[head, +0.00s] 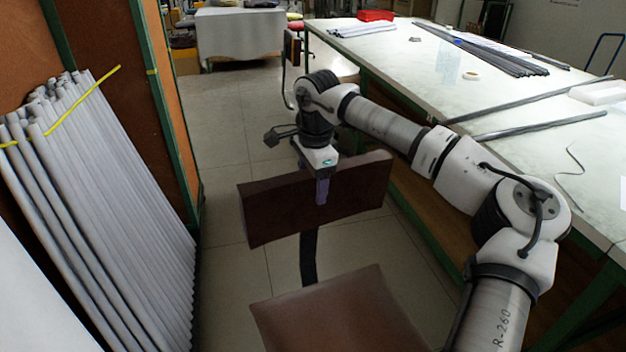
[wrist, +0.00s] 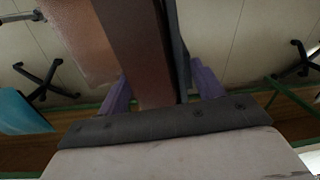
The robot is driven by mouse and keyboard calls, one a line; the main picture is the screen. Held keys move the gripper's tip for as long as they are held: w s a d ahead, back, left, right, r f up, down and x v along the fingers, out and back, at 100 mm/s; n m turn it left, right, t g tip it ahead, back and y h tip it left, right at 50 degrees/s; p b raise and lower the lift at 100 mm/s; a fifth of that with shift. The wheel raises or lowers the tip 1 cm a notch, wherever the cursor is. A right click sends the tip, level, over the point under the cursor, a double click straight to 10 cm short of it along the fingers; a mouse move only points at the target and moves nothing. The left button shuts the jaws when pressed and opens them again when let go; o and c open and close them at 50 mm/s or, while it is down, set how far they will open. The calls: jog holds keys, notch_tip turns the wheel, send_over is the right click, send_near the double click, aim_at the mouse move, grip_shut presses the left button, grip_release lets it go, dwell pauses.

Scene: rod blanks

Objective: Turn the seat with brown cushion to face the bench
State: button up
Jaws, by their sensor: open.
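The seat with brown cushion (head: 335,310) is at the bottom middle of the head view. Its dark brown backrest (head: 270,212) stands on the far side of the cushion, on a black upright bar. The cushion's open front points toward my camera, with the bench (head: 480,95) to the right. My gripper (head: 322,188) is over the backrest's top edge, one purple finger on its near face. In the wrist view the purple fingers (wrist: 160,88) are apart, with the backrest (wrist: 138,50) between them. Whether they touch it I cannot tell.
Grey rods (head: 90,200) lean in a brown rack with green posts on the left. Long dark rods (head: 485,50) and a tape roll (head: 471,76) lie on the bench. Clear floor (head: 225,130) runs between rack and bench. A cloth-covered table (head: 240,35) is at the back.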

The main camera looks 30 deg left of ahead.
aim_at(284, 186)
jog(key=shift+c, duration=0.2)
jog(key=c, duration=1.4)
jog(key=shift+o, duration=0.2)
jog(key=shift+s+a+n, duration=0.3)
jog(key=shift+s+n, duration=0.2)
jog(key=shift+s, duration=0.15)
jog(key=s+n, duration=0.2)
jog(key=s, duration=0.1)
jog(key=s+a+n, duration=0.1)
jog(key=s, duration=0.2)
jog(key=shift+a+n, duration=0.2)
jog(key=shift+n, duration=0.2)
jog(key=s+d+n+b, duration=0.1)
jog(key=s+d+n, duration=0.2)
jog(key=s+n, duration=0.2)
jog(key=s+d+n+g+b, duration=0.1)
jog(key=s+d+n, duration=0.3)
jog(key=s, duration=0.7)
jog(key=shift+d+n+b, duration=0.15)
jog(key=shift+n+b, duration=0.25)
jog(key=shift+n, duration=0.7)
jog(key=shift+s, duration=0.1)
jog(key=o, duration=1.4)
